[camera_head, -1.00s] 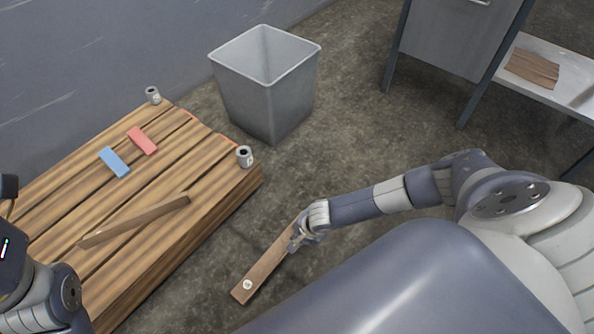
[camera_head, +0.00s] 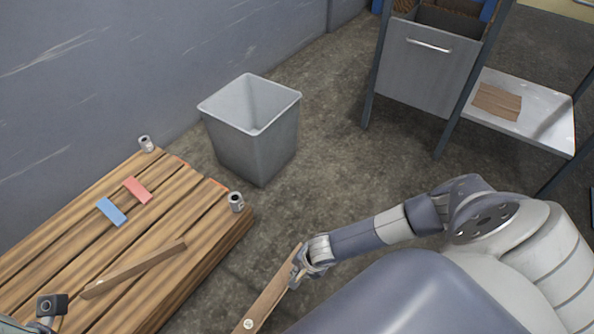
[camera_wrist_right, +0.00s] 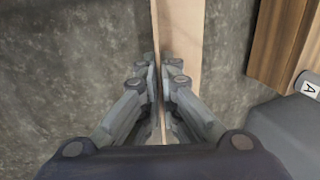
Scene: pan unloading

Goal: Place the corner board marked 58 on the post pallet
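My right gripper (camera_head: 298,268) is shut on a long brown board (camera_head: 266,298) with a round white label near its lower end; the label is too small to read. The board hangs over the floor, right of the pallet and apart from it. In the right wrist view, the board (camera_wrist_right: 180,35) stands between the fingers (camera_wrist_right: 161,82). The wooden pallet (camera_head: 200,222) is at the left, with short grey posts (camera_head: 236,201) (camera_head: 146,144) at two visible corners. Another brown board (camera_head: 133,269) lies on it. My left gripper's fingers do not show.
A metal table (camera_head: 545,110) with a brown piece (camera_head: 497,101) is at the upper right. Bare floor separates the bin and table.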

